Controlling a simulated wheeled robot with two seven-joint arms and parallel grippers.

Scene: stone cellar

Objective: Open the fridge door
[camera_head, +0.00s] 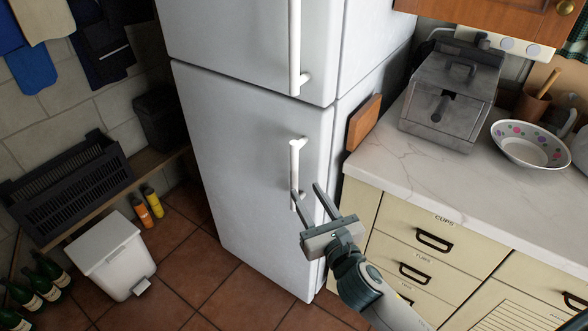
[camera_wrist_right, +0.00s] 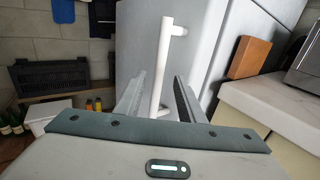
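The white fridge (camera_head: 250,150) stands in the middle of the head view, with an upper door (camera_head: 230,40) and a lower door (camera_head: 240,160), both shut. The upper door has a long white handle (camera_head: 295,45). The lower door has a vertical white handle (camera_head: 296,165), also in the right wrist view (camera_wrist_right: 164,50). My right gripper (camera_head: 307,190) is open at the lower end of the lower handle. In the wrist view the handle's lower part shows between the two fingers (camera_wrist_right: 160,80). I cannot tell whether either finger touches it. My left gripper is not in view.
A counter (camera_head: 440,170) with drawers stands right of the fridge, bearing a metal box (camera_head: 450,95), a dotted bowl (camera_head: 530,145) and a wooden board (camera_head: 363,122). A white bin (camera_head: 112,260), bottles (camera_head: 45,275) and a dark crate (camera_head: 70,190) are at left. Tiled floor before the fridge is clear.

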